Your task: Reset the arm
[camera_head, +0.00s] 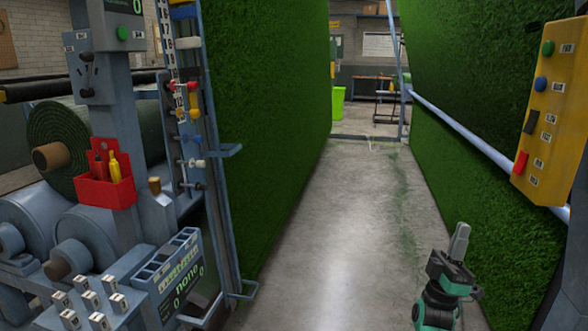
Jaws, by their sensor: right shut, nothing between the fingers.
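My right gripper (460,241) shows at the lower right, at the end of a black and green arm. Its grey fingers point up and are shut with nothing between them. It is over the concrete floor, apart from the turf wall on the right. My left gripper and left arm are not in view.
Green turf walls stand on the left (265,110) and right (490,80), with a clear concrete aisle (340,220) between them. A yellow button box (549,120) hangs at right. A machine with a red tool holder (104,192) and a tray (166,262) stands at left.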

